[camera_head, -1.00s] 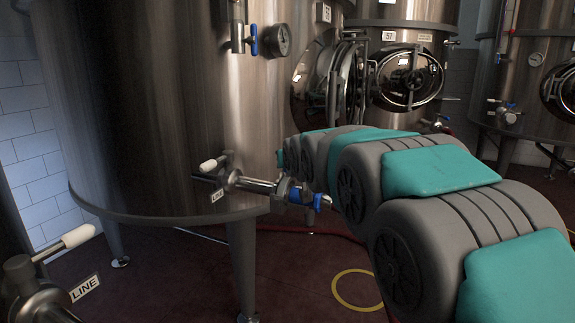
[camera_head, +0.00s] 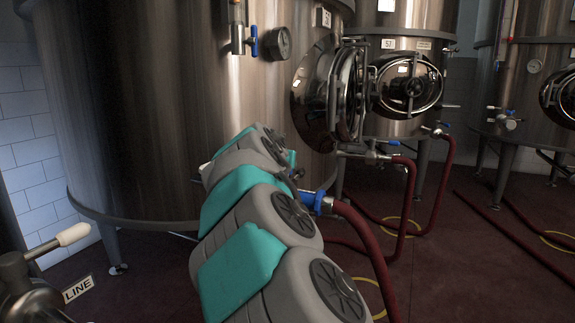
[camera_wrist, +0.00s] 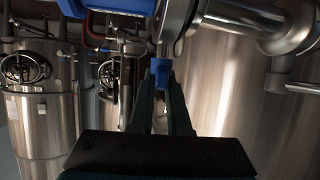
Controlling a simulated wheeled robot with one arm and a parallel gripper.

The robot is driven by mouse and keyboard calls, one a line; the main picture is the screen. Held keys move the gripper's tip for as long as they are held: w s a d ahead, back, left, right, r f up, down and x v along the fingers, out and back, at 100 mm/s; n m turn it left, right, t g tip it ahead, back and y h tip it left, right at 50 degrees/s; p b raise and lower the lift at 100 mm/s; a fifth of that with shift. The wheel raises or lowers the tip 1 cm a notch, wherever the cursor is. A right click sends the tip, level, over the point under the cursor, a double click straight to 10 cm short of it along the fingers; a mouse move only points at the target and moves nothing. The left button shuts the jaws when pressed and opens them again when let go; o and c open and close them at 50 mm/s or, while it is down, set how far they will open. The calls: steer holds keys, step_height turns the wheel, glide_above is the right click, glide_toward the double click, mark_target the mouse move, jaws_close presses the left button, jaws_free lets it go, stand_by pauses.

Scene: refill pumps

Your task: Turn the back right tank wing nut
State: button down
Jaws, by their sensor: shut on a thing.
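In the wrist view my gripper (camera_wrist: 160,88) is shut on a small blue piece (camera_wrist: 159,68), which looks like the wing nut. The piece is by steel pipework (camera_wrist: 285,28) close to a large steel tank (camera_wrist: 225,85). In the head view my arm reaches to the valve outlet of the large near tank (camera_head: 125,110) and hides the gripper, the nut and most of the valve. A blue fitting (camera_head: 318,202) with a red hose (camera_head: 365,240) shows just right of the arm.
A tank marked 57 (camera_head: 415,43) stands behind, with a round hatch (camera_head: 414,88) and a red hose. Another tank (camera_head: 535,40) is at the right. A valve with a white handle (camera_head: 74,234) and a LINE tag (camera_head: 78,288) is at the lower left.

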steer(key=shift+m+h, duration=0.3)
steer(key=shift+m, duration=0.1)
steer(key=c, duration=0.9)
jaws_free()
steer(key=v, duration=0.7)
steer(key=shift+s+r+b, duration=0.25)
steer(key=shift+s+b, duration=0.05)
